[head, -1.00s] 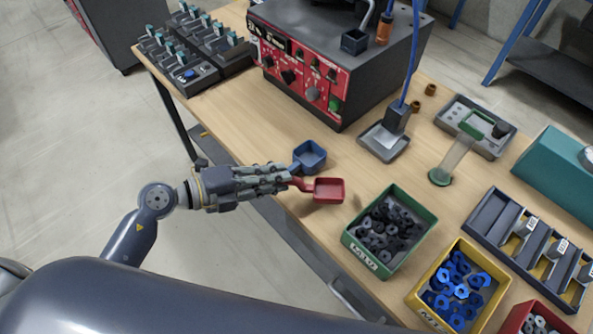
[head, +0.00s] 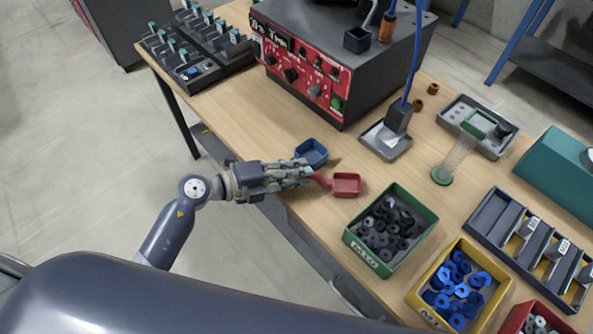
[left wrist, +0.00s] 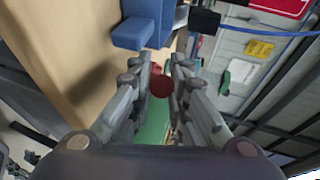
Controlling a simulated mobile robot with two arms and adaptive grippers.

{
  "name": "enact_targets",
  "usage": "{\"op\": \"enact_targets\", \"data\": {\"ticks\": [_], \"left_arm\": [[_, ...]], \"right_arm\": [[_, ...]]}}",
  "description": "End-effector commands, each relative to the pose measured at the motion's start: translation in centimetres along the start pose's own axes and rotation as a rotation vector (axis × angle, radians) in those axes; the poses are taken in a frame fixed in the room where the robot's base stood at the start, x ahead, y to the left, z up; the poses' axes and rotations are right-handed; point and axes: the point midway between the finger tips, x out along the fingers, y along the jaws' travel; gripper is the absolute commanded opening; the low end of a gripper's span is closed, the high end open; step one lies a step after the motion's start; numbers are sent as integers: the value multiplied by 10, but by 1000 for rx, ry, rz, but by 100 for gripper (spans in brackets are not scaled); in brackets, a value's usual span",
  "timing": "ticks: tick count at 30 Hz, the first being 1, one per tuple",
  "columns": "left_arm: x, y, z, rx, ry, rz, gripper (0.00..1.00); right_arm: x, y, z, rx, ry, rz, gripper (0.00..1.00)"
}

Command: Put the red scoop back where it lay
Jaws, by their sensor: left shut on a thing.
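The red scoop (head: 347,184) is at the front part of the table, its square cup to the right and its handle pointing left into my left gripper (head: 308,176). My left gripper is shut on the scoop's handle. In the left wrist view the red scoop (left wrist: 161,86) shows between the two fingers of my left gripper (left wrist: 160,84). I cannot tell whether the cup touches the table or hangs just above it. My right gripper is not in view.
A blue scoop (head: 312,151) lies just behind my left fingers. A green bin (head: 433,215) of dark parts stands right of the red scoop, with a yellow bin (head: 412,297) of blue parts nearer. A red-fronted machine (head: 327,100) stands behind. Bare table lies between.

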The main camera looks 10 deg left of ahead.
Motion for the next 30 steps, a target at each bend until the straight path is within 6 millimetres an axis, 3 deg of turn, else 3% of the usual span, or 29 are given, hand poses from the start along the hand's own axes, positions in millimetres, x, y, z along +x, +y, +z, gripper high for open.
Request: {"op": "enact_targets", "data": {"ticks": [1,2,3,5,17,20,30], "left_arm": [[1,2,0,-1,0,0,0],[1,3,0,0,0,1,18],[0,2,0,0,0,1,27],[0,2,0,0,0,1,36],[-3,0,0,0,0,3,36],[-17,2,0,0,-1,5,36],[-89,2,0,0,0,6,36]], "right_arm": [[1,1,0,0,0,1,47],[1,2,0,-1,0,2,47],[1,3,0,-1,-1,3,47],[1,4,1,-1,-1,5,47],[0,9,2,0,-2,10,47],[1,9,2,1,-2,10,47],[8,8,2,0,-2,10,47]]}}
